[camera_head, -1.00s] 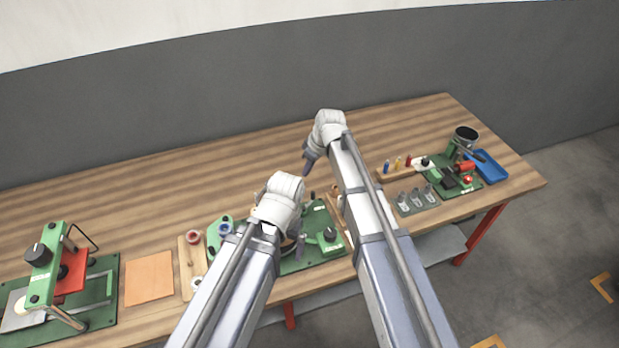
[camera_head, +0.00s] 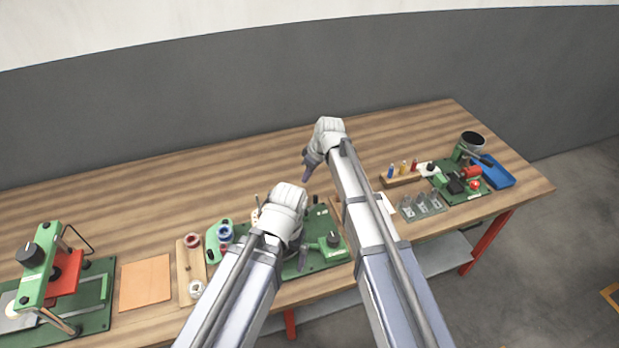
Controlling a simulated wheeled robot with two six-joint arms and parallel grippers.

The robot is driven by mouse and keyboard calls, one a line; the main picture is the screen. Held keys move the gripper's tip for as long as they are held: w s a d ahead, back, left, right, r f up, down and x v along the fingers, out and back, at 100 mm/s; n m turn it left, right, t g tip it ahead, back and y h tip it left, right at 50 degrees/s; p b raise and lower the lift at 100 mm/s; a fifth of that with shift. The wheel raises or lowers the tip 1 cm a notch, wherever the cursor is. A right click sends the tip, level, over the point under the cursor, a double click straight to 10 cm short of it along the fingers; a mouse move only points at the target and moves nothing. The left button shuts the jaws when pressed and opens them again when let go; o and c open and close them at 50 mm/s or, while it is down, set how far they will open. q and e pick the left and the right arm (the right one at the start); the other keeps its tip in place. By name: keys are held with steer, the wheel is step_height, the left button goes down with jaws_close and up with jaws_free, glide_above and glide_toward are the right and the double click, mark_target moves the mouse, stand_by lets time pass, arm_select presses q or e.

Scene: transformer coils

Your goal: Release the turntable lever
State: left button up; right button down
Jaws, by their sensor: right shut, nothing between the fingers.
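A green fixture plate (camera_head: 328,255) with a dark knob (camera_head: 333,239) stands at the front middle of the table. Its left part and most of what sits on it are hidden behind my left arm, and I cannot make out the turntable lever. My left gripper (camera_head: 303,259) points down over this plate, small and partly hidden by its own wrist. I cannot tell whether its fingers are apart. My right gripper (camera_head: 307,174) is shut and empty, pointing down above bare wood behind the fixture.
Left of the fixture are spools on a wooden board (camera_head: 184,270), an orange mat (camera_head: 145,283) and a green press (camera_head: 40,268). To the right are a grey tray (camera_head: 421,206), small bottles, another green fixture and a blue tray (camera_head: 499,174). The back of the table is clear.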

arm_select(q)
step_height(320, 180, down, 6)
steer(key=b, duration=0.5)
steer(key=shift+f, duration=0.25)
arm_select(e)
steer(key=x, duration=0.6)
steer(key=shift+f, duration=0.4)
arm_select(q)
steer(key=shift+r, duration=0.45)
arm_select(e)
steer(key=s+d, duration=0.1)
steer(key=s+d+r, duration=0.1)
steer(key=d, duration=0.1)
steer(key=shift+s+d, duration=0.1)
steer(key=shift+s, duration=0.15)
steer(key=shift+f, duration=0.1)
